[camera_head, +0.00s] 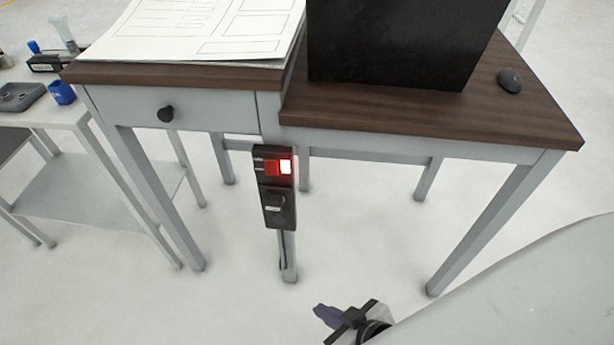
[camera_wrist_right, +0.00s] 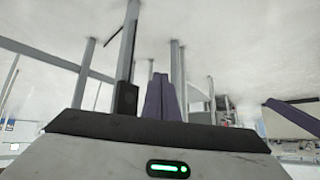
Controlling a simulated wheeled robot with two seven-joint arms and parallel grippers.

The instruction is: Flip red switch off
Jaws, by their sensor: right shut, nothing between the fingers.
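The red switch (camera_head: 278,167) sits at the top of a black switch box (camera_head: 276,200) fixed to a grey leg at the middle of the desk. Its right part glows bright white-red and its left part is darker red. My right gripper (camera_head: 322,312) is shut and empty. Its purple fingers are low and right of the box, well apart from it. In the right wrist view the shut fingers (camera_wrist_right: 160,97) stand beside a dark box on a leg (camera_wrist_right: 127,98); the red switch is not visible there. My left gripper is not in view.
The desk's brown top (camera_head: 520,120) overhangs the switch box and carries papers (camera_head: 195,35) and a black box-like object (camera_head: 395,45). A side cart (camera_head: 85,195) stands left. Floor before the switch box is clear.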

